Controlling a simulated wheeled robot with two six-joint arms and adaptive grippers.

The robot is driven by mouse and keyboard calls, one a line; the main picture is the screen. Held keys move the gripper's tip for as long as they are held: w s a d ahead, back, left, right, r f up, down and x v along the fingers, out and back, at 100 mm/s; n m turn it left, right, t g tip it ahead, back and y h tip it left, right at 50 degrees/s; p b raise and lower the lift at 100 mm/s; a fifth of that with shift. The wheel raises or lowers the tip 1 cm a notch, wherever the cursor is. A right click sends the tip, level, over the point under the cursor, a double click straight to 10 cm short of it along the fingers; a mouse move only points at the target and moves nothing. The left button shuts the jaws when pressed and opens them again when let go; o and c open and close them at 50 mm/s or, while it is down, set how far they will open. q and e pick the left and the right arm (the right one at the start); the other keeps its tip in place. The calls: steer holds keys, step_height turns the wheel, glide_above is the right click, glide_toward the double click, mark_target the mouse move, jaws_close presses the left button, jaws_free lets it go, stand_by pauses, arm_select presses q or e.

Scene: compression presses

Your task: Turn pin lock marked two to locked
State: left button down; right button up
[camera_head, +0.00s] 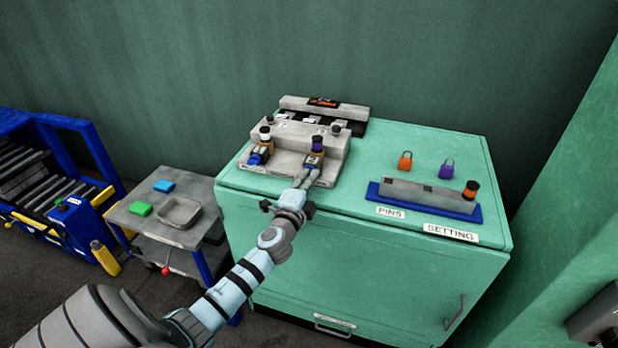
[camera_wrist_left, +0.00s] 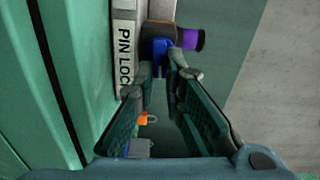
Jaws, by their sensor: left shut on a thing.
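A grey pin fixture (camera_head: 330,150) stands on the green cabinet and has two blue locks at its front. The left blue lock (camera_head: 257,157) is free. My left gripper (camera_head: 312,172) is at the right blue lock, below a pin with a purple band (camera_head: 317,146). In the left wrist view, the fingertips (camera_wrist_left: 165,72) are shut on this blue lock (camera_wrist_left: 160,52), with the purple-banded pin (camera_wrist_left: 192,40) just beyond. A label reading "PIN LOC" (camera_wrist_left: 125,55) runs beside it; its number is cut off. My right gripper is not in view.
A blue tray (camera_head: 480,214) with a grey block and an orange-banded pin is at the right of the cabinet top. An orange padlock (camera_head: 405,161) and a purple padlock (camera_head: 446,169) lie behind it. A grey cart (camera_head: 150,225) stands at left.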

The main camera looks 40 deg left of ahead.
arm_select(q)
steer(key=shift+f+m, duration=0.15)
steer(key=shift+m, duration=0.45)
steer(key=c, duration=1.7)
jaws_free()
steer(key=shift+s, duration=0.15)
steer(key=v, duration=1.1)
steer(key=shift+s+d, duration=0.2)
steer(key=shift+s, duration=0.15)
